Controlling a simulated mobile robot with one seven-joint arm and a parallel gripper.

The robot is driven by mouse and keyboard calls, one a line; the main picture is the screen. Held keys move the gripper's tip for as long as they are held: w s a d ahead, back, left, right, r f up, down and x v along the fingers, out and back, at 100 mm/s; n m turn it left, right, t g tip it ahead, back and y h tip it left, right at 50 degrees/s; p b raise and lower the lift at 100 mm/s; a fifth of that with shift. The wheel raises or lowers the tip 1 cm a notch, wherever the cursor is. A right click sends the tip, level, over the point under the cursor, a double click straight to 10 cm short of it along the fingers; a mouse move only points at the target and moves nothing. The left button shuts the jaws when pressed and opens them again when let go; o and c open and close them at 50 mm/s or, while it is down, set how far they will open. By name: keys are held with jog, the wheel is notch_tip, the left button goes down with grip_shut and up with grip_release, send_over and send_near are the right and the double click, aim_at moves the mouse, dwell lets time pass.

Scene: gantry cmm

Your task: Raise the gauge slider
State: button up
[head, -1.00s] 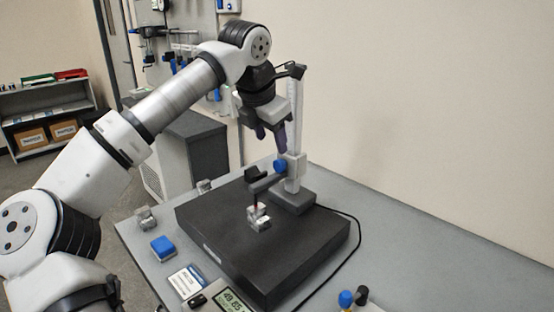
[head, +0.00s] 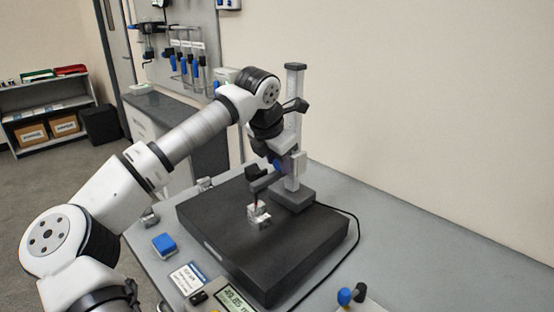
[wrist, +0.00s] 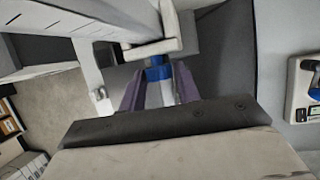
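The height gauge column (head: 294,115) stands upright on a base on the dark granite plate (head: 290,255). Its pale slider (head: 297,165) sits low on the column, with a blue knob (head: 277,165) on its left side and an arm with a probe reaching over a small metal block (head: 259,214). My gripper (wrist: 160,84) has two purple fingers spread apart in the wrist view. The blue knob (wrist: 158,70) shows between their tips; I cannot tell whether either finger touches it. In the head view my fingers are mostly hidden behind the knob and wrist.
A blue block (head: 164,243), a card (head: 187,278) and a digital readout (head: 238,300) lie along the table's left and front. A black cable (head: 352,250) runs right of the plate. The right part of the table is mostly clear.

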grip_shut()
notch_tip(320, 180, up, 12)
jog(key=p, duration=0.5)
jog(key=shift+f, duration=0.25)
jog(key=shift+o, duration=2.3)
grip_release()
notch_tip(320, 180, up, 12)
jog(key=r+b, duration=0.1)
send_over(277, 172)
jog(key=s+a, duration=0.2)
jog(key=s, duration=0.3)
jog(key=shift+s+a+f, duration=0.15)
jog(key=shift+a+f, duration=0.05)
jog(key=shift+f, duration=0.05)
